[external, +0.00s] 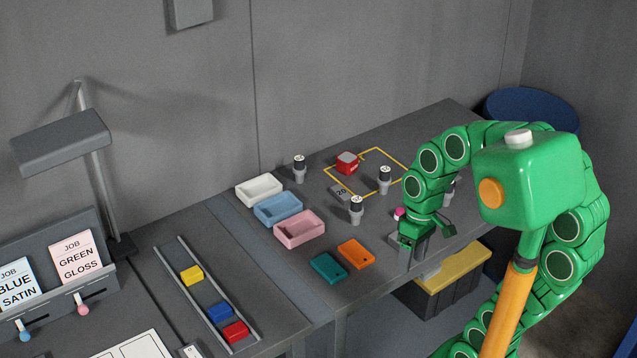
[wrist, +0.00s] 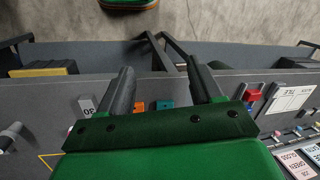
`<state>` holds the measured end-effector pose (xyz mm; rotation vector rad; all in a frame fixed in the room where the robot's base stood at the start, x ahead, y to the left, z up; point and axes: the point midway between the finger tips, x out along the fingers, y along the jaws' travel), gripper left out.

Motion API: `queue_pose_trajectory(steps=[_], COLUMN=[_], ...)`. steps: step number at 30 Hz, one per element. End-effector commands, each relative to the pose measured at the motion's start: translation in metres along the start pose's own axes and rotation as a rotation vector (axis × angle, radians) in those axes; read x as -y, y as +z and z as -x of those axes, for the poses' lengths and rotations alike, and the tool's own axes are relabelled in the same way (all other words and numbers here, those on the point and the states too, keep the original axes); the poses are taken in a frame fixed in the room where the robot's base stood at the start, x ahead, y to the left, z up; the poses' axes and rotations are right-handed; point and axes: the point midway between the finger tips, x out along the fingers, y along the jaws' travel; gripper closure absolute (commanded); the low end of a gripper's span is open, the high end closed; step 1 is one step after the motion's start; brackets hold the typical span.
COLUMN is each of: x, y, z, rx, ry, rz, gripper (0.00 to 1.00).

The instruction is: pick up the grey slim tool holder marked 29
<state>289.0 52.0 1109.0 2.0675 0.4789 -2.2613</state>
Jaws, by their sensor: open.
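Several slim grey tool holders with dark-and-white tops stand upright on the dark bench in the external view.
White (external: 260,188), blue (external: 278,207) and pink (external: 300,227) trays stand left. Teal (external: 327,268) and orange (external: 355,253) pieces lie in front. A lamp (external: 60,142) stands far left.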

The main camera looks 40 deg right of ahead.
Motion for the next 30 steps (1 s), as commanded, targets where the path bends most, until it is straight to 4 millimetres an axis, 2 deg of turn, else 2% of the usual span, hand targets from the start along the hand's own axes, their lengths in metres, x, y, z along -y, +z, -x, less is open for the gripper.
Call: queue_pose_trajectory(steps=[3, 9, 17, 23, 30], x=[0.014, 0.034, 0.046, 0.042, 0.016], y=[-0.039, -0.099, -0.178, -0.239, -0.311], z=[0.007, 0.021, 0.042, 0.056, 0.068], rx=[-0.046, -0.138, -0.296, -0.432, -0.613], ry=[-0.078, -0.202, -0.336, -0.415, -0.463], rz=[0.106, 0.267, 0.432, 0.525, 0.592], gripper=[0.35, 0.35, 0.35, 0.35, 0.35])
